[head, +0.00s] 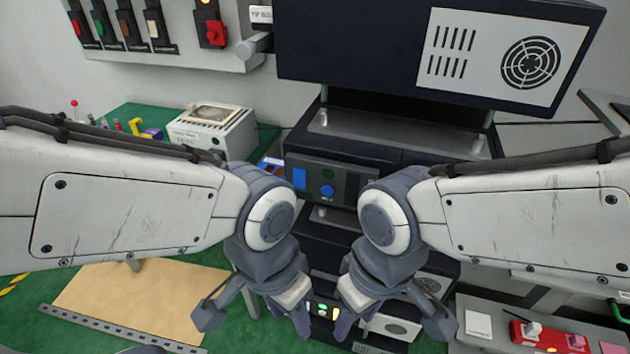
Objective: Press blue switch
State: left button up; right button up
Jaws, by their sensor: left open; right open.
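A dark panel on the black machine in the middle carries a round blue knob or button (327,191) with a small label under it. A blue square (299,178) is to its left, and a dark green round part sits above it. I cannot tell which of these blue parts is the blue switch. My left gripper (254,316) is open and empty, below and left of the panel. My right gripper (392,322) is open and empty, below and right of it. Both point down and are apart from the panel. The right wrist partly hides the panel's right side.
A wall board at the upper left holds several coloured switches (127,25) and a red switch (211,33). A white box (213,130) stands on the green bench (120,201). A red fixture (545,337) is at the lower right. A black unit (345,45) overhangs the panel.

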aim_at(299, 175)
jog(key=k, duration=1.3)
jog(key=u, duration=0.3)
jog(key=i, duration=0.65)
jog(key=z, duration=0.05)
